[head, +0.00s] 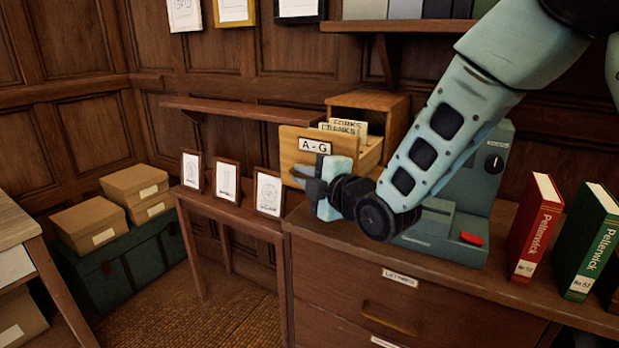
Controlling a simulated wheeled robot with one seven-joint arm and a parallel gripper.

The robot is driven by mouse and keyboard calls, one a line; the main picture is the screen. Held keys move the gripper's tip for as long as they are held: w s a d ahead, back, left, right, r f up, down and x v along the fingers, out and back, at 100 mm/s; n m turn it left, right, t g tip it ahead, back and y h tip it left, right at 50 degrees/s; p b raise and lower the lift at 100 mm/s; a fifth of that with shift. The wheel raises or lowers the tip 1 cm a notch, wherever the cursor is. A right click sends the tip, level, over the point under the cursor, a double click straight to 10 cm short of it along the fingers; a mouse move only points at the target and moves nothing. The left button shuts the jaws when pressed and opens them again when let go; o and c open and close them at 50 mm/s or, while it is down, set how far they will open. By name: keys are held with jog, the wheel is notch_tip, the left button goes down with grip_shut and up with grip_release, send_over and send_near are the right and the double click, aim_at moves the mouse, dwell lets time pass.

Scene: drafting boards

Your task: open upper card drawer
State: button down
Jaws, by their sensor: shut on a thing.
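A small wooden card cabinet (370,101) stands on top of a larger brown chest (330,270). Its card drawer (302,146), labelled A-G, is pulled well out toward the left, and upright index cards (345,126) show inside it. My gripper (318,186) is at the drawer's front, below the label, and is shut there. The handle or pull it grips is hidden behind the fingers. My arm covers the lower right part of the card cabinet, so any drawer beneath is hidden.
A grey-green machine (455,200) with a red button stands close behind my arm. Red (535,228) and green (592,242) books stand at the right. Small framed pictures (227,180) stand on a low table at left. A wall shelf (235,109) is near the drawer's left.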

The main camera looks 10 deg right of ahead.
jog(key=shift+s+f, duration=0.1)
jog(key=shift+f, duration=0.05)
jog(key=c, duration=1.5)
grip_release()
jog(key=b+v, duration=0.7)
jog(key=v, duration=0.5)
jog(key=shift+s+f, duration=0.1)
jog(key=shift+f, duration=0.1)
jog(key=b+v, duration=0.1)
jog(key=b, duration=0.1)
jog(key=b+v, duration=0.4)
jog(key=shift+d+r+b, duration=0.1)
jog(key=shift+r+b, duration=0.2)
jog(key=shift+b, duration=0.05)
